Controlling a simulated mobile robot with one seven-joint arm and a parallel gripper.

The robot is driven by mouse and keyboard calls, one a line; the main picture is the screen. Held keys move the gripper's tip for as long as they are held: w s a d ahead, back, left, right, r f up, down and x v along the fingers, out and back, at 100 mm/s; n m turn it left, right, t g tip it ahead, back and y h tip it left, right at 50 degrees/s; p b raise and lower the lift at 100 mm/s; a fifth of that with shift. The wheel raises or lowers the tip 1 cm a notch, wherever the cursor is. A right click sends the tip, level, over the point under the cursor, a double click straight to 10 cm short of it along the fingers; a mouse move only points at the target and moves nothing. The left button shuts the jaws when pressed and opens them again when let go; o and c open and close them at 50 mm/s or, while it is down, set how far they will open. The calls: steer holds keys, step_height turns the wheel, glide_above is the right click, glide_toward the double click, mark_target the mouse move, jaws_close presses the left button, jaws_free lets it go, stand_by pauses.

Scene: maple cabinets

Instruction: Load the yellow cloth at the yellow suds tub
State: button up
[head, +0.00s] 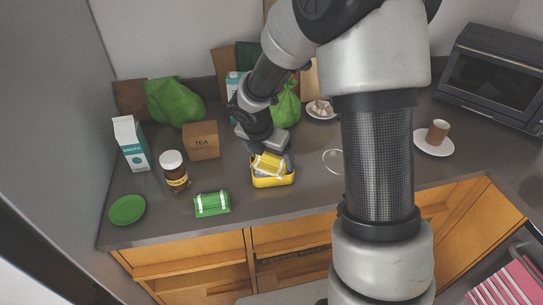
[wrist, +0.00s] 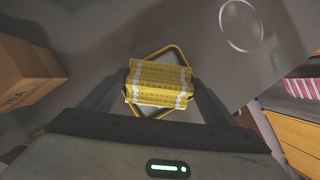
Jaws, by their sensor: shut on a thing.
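The yellow cloth (head: 268,165) is a folded yellow bundle with white bands. My gripper (wrist: 160,88) is shut on it, one finger at each end, as the wrist view shows (wrist: 160,72). The yellow suds tub (head: 273,182) stands on the counter directly below the cloth. In the wrist view its yellow rim (wrist: 181,50) shows around the cloth, with a grey inside. The cloth covers much of the tub's opening. I cannot tell whether the cloth touches the tub.
A green banded bundle (head: 212,204) lies left of the tub near the counter's front edge. A jar (head: 174,171), a tea box (head: 201,141), a broth carton (head: 131,144) and a green lid (head: 127,210) stand further left. A clear round item (head: 333,160) is at right.

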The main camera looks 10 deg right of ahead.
mark_target(272, 156)
steer(key=shift+s+f, duration=0.1)
stand_by(0.3)
step_height(272, 156, up, 7)
steer(key=p, duration=0.7)
stand_by(0.7)
